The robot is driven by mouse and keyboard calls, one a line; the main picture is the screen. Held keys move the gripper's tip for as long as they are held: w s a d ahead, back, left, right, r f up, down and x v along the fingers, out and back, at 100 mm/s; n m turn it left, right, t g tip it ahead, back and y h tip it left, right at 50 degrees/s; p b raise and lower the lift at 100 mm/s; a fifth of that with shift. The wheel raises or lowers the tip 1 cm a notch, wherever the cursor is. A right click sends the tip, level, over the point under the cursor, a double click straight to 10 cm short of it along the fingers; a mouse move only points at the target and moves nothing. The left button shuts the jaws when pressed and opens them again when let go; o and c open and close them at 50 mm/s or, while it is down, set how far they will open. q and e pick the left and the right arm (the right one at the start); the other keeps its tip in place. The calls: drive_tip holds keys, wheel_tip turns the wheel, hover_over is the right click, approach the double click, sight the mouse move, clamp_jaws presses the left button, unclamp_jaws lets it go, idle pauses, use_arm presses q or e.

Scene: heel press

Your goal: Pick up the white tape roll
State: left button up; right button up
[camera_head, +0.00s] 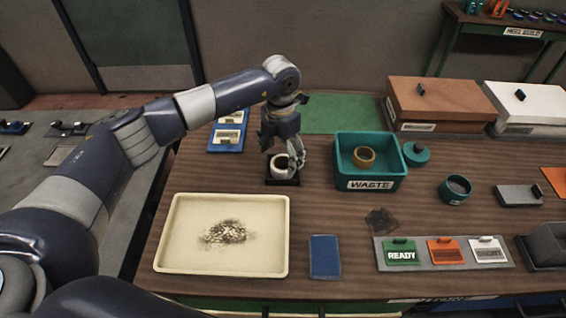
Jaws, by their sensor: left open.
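The white tape roll (279,168) sits on a small dark stand (284,182) near the middle back of the table. Its dark centre shows, and part of it is hidden by my gripper. My left gripper (293,160) points down right over the roll, with its fingers open and one finger at the roll's right side. I cannot tell whether the fingers touch it. My right gripper is not in view.
A teal WASTE bin (337,161) holding a tan tape roll (364,156) stands just right of the gripper. A cream tray (167,240) lies in front, left of a blue pad (325,257). A teal lid (416,153) and a cup (454,190) stand farther right.

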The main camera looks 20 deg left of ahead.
use_arm(q)
wheel_tip(320, 180, down, 2)
drive_tip(key=shift+s+p, duration=0.1)
drive_tip(key=shift+p, duration=0.2)
drive_tip(key=shift+f, duration=0.4)
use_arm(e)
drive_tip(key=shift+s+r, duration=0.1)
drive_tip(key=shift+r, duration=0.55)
use_arm(q)
drive_tip(key=c, duration=1.1)
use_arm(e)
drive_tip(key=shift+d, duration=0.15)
use_arm(q)
drive_tip(key=shift+r, duration=0.1)
